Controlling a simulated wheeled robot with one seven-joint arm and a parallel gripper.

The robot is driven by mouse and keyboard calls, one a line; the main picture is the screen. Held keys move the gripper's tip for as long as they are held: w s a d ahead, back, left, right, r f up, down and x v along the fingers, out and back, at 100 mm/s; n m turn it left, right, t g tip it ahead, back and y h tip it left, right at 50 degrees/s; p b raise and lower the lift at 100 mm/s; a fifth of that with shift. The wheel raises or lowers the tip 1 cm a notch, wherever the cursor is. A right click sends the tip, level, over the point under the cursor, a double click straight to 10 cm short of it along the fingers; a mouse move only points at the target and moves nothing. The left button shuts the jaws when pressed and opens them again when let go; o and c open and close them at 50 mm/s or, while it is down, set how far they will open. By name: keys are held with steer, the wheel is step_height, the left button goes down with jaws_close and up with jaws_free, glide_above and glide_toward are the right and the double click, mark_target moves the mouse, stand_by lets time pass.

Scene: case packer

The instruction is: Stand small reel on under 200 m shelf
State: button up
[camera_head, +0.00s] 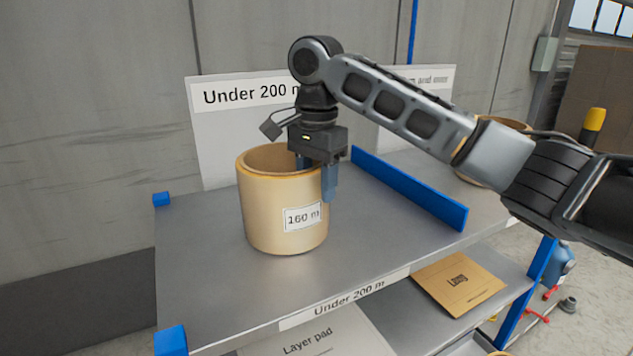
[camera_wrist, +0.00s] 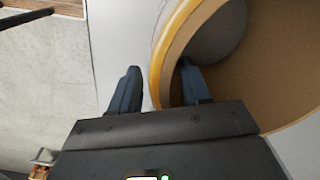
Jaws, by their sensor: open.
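The small reel (camera_head: 268,215), a cream hollow cylinder labelled "160 m", stands upright on the grey under 200 m shelf (camera_head: 205,275), left of the blue divider. My gripper (camera_head: 315,180) is open at the reel's right rim, pointing down. One finger is inside the hollow and the other hangs outside the wall. In the wrist view the reel's rim (camera_wrist: 162,65) passes between the two fingers of my gripper (camera_wrist: 158,92), with a gap visible on the outer side. Whether either finger touches the wall cannot be told.
A blue divider (camera_head: 410,188) separates this bay from the one at the right, where another reel (camera_head: 470,172) stands, partly behind my arm. An "Under 200 m" sign (camera_head: 235,125) stands behind. The shelf left and front of the reel is clear. A lower shelf holds a layer pad (camera_head: 325,335).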

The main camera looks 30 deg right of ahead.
step_height(320, 180, up, 12)
steer(key=shift+r, duration=0.15)
stand_by(0.5)
steer(key=shift+s, duration=0.1)
